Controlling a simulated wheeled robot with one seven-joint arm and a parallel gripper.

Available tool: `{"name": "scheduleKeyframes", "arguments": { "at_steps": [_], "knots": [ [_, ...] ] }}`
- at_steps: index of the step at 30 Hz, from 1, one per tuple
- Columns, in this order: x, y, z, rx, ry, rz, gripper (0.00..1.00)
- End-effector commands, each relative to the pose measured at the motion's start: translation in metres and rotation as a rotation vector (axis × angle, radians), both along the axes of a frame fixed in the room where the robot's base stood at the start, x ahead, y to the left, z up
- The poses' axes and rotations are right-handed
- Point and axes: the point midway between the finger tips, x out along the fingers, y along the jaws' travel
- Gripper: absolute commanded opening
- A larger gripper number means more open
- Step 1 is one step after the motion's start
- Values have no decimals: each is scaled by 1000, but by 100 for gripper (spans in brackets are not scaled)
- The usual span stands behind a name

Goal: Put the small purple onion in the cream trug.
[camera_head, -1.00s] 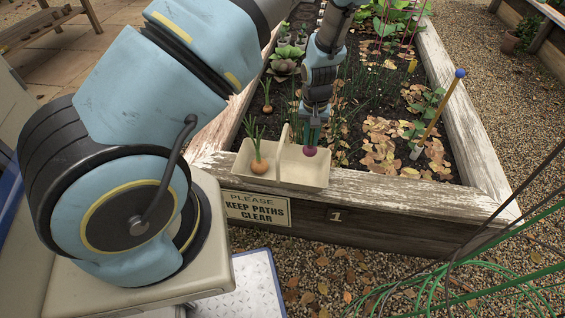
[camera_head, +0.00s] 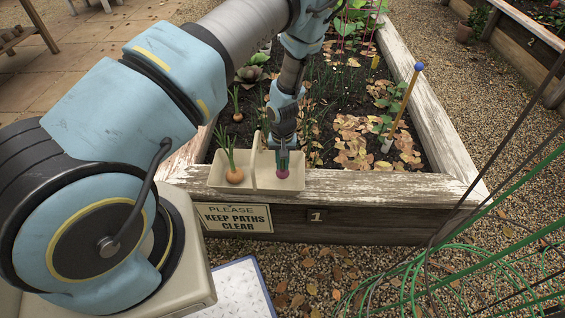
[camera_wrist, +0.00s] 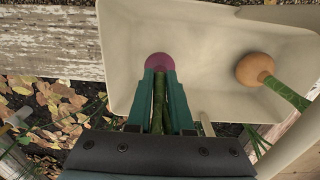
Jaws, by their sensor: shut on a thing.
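The small purple onion (camera_head: 283,173) is at the tips of my gripper (camera_head: 282,155), whose jaws are shut around its green stalk. The cream trug (camera_head: 213,176) sits on the bed's front timber edge. The onion is over the trug's right half, low down; I cannot tell whether it touches the floor. In the wrist view the onion (camera_wrist: 160,62) lies just past my gripper's teal fingertips (camera_wrist: 160,80), inside the outline of the trug (camera_wrist: 205,25). An orange-brown onion (camera_head: 235,176) with green leaves lies in the trug's left half.
The trug's handle (camera_head: 255,158) arches up between its halves, left of my gripper. Another onion (camera_head: 238,117) grows in the soil behind. A yellow stake with a blue ball (camera_head: 404,108) leans at right. Green wire (camera_head: 420,270) coils at front right.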

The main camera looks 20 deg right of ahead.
Motion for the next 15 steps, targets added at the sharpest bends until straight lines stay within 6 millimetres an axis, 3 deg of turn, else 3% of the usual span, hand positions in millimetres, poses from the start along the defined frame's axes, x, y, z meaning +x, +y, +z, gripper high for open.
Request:
{"name": "scheduleKeyframes", "arguments": {
  "at_steps": [15],
  "knots": [
    [0, 0, -12, -1, 0, 1, 0]
  ]
}}
